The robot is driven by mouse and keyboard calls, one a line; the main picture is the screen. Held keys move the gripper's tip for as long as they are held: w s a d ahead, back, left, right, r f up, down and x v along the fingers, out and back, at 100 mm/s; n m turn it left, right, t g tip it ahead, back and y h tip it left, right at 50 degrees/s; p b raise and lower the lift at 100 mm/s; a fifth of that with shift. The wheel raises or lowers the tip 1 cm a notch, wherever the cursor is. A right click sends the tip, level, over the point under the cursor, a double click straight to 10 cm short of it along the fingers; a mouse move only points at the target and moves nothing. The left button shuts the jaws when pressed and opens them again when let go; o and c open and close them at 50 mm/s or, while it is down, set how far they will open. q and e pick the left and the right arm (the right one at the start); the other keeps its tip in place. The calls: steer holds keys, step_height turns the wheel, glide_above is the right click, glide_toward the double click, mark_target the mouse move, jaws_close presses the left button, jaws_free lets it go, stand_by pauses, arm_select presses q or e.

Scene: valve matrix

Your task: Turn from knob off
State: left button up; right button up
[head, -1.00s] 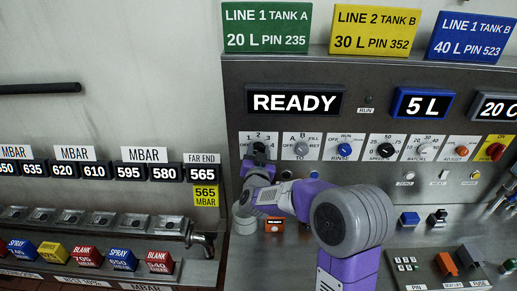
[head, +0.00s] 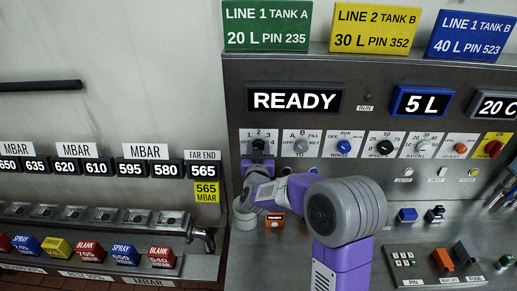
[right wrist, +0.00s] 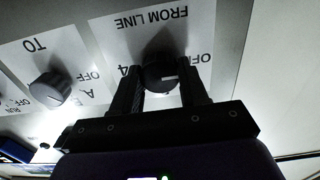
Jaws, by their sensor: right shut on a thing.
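The FROM LINE knob (right wrist: 158,76) is a dark round knob on a white label plate, shown upside down in the right wrist view. A white mark shows on the side of the knob toward the OFF label. The 4 label is on the other side. My right gripper (right wrist: 165,88) is shut on this knob, with one finger on each side. In the head view my right gripper (head: 258,150) is at the leftmost label plate under the READY display, and it hides the knob there. My left gripper is not in view.
The TO knob (head: 301,147) is close on the right, followed by the blue-pointer RUN knob (head: 343,147) and the SPEED knob (head: 384,147). The READY display (head: 295,101) is above. Small blocks and sockets (head: 420,262) are on the lower right ledge.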

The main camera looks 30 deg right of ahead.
steer(key=o, duration=1.1)
steer(key=shift+c, duration=0.2)
steer(key=v, duration=0.7)
steer(key=shift+s, duration=0.3)
steer(key=shift+a, duration=0.1)
